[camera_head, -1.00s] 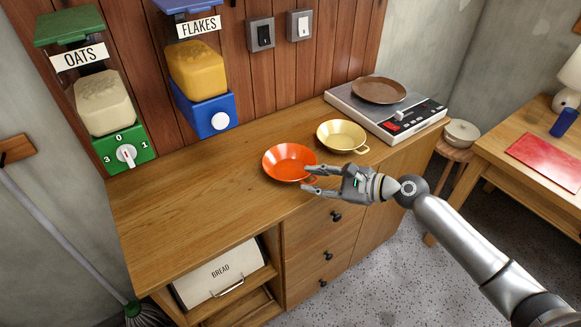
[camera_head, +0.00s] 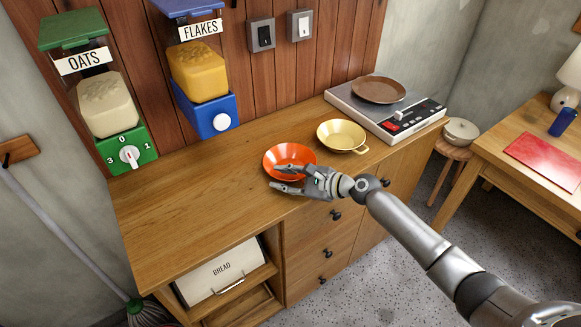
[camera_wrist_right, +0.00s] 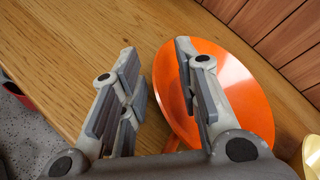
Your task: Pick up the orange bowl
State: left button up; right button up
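The orange bowl (camera_head: 284,156) sits upright on the wooden counter, and it also shows in the right wrist view (camera_wrist_right: 245,88). My right gripper (camera_head: 273,178) is open at the bowl's near side. In the head view, one finger lies over the bowl and the other is outside its near rim, over the counter. The right wrist view shows the same spread fingers (camera_wrist_right: 158,68), with the bowl's rim between them. Whether a finger touches the bowl I cannot tell. Part of the bowl's near right side is hidden by the gripper. My left gripper is not in view.
A yellow pan (camera_head: 343,135) stands just right of the bowl. Behind it is a hotplate (camera_head: 345,98) with a brown plate (camera_head: 379,89). Oats (camera_head: 106,105) and flakes (camera_head: 198,72) dispensers hang on the wall. The counter's left part (camera_head: 185,200) is clear.

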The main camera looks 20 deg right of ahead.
jog(key=shift+c, duration=0.4)
grip_shut()
